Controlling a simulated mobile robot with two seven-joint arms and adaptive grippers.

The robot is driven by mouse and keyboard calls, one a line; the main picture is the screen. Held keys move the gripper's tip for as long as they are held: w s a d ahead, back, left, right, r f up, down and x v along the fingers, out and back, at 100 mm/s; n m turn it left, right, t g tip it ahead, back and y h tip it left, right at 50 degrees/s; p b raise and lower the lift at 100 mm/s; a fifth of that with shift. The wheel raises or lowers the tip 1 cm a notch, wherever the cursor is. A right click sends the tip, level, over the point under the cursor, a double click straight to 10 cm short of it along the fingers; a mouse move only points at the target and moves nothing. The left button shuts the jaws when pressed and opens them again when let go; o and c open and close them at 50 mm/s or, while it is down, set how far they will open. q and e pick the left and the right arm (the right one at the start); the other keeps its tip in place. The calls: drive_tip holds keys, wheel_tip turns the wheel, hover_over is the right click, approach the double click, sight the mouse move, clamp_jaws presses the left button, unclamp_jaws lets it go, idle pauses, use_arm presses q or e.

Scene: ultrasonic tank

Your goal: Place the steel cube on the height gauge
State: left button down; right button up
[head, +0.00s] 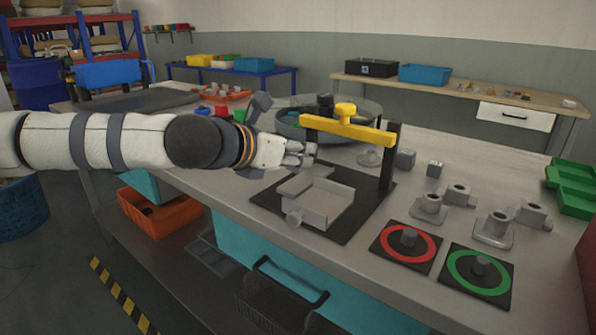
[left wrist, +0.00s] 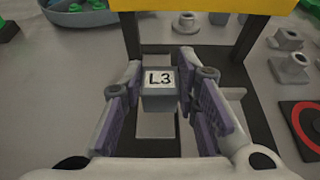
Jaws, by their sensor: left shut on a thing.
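My left gripper (head: 298,154) is shut on a grey steel cube (left wrist: 159,90) labelled L3, which sits between its two fingers (left wrist: 160,100) in the left wrist view. In the head view the cube is hidden by the fingers or too small to tell. A grey metal piece with low walls (head: 322,203) lies on the plate. The gripper is above the plate, left of the crossbar. My right gripper is not in view.
Two other grey cubes, one plain (head: 405,159) and one labelled (head: 435,169), stand right of the post. Several metal fittings (head: 493,230) stand farther right. A red-ring pad (head: 388,256) and a green-ring pad (head: 461,285) lie near the front edge. A round basin (head: 290,125) stands behind.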

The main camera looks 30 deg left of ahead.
sight(290, 168)
use_arm(q)
drive_tip(key=shift+w+a+f+b, duration=0.15)
drive_tip(key=shift+f+b, duration=0.15)
drive_tip(key=shift+f, duration=0.7)
drive_tip(key=shift+w+a+f+b, duration=0.15)
drive_tip(key=shift+f+b, duration=0.15)
drive_tip(key=shift+f, duration=0.7)
drive_tip(key=c, duration=1.2)
unclamp_jaws()
drive_tip(key=shift+s, duration=0.1)
drive_tip(key=shift+c, duration=0.2)
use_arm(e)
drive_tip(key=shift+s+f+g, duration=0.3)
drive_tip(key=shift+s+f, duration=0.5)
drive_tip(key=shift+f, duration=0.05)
use_arm(q)
drive_tip(key=shift+r, duration=0.1)
drive_tip(key=shift+s+r, duration=0.1)
drive_tip(key=shift+r, duration=0.25)
drive_tip(key=d+p+v, duration=0.1)
drive_tip(key=p+v, duration=0.3)
drive_tip(key=v, duration=0.7)
drive_tip(key=shift+s+a, duration=0.35)
drive_tip(key=shift+a, duration=0.1)
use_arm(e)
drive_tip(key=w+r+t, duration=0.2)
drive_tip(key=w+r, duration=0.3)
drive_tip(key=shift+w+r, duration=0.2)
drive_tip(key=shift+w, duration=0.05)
